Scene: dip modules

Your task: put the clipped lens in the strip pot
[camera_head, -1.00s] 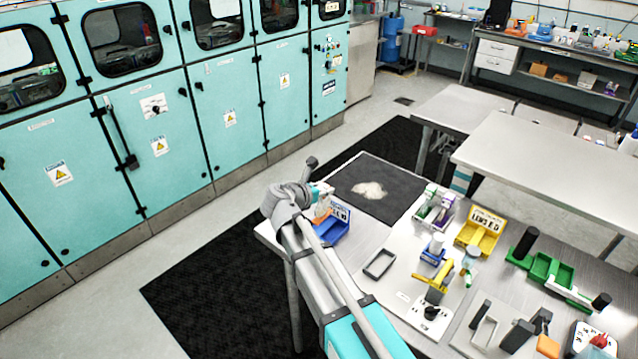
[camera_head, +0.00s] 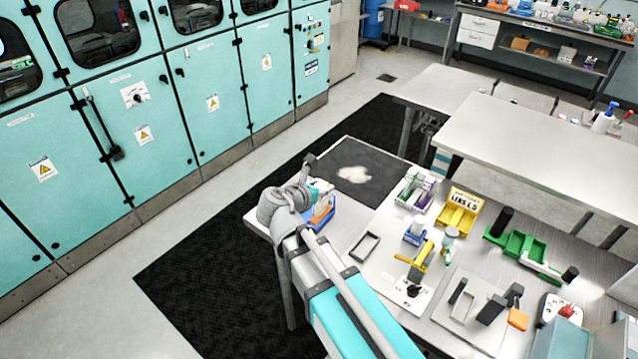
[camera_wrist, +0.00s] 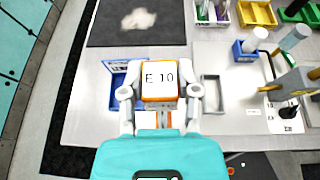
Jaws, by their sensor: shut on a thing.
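My gripper (camera_wrist: 160,92) is shut on an orange-rimmed piece with a white face marked "E 10" (camera_wrist: 160,78). I take this piece for the clipped lens; the lens itself is not clear. In the head view my gripper (camera_head: 318,192) is at the table's left end, with orange (camera_head: 321,209) showing below it. The piece is over or in a blue bin (camera_wrist: 117,70); I cannot tell whether it touches. The bin also shows in the head view (camera_head: 325,222). A small blue pot (camera_head: 414,237) with a pale cylinder stands to the right; I cannot tell if it is the strip pot.
A grey frame (camera_head: 363,247) lies bare right of the bin. A dark mat (camera_head: 365,195) lies behind. A purple-and-green holder (camera_head: 416,192), a yellow bin (camera_head: 460,212), a yellow upright tool (camera_head: 412,262) and a green tray (camera_head: 518,245) stand further right.

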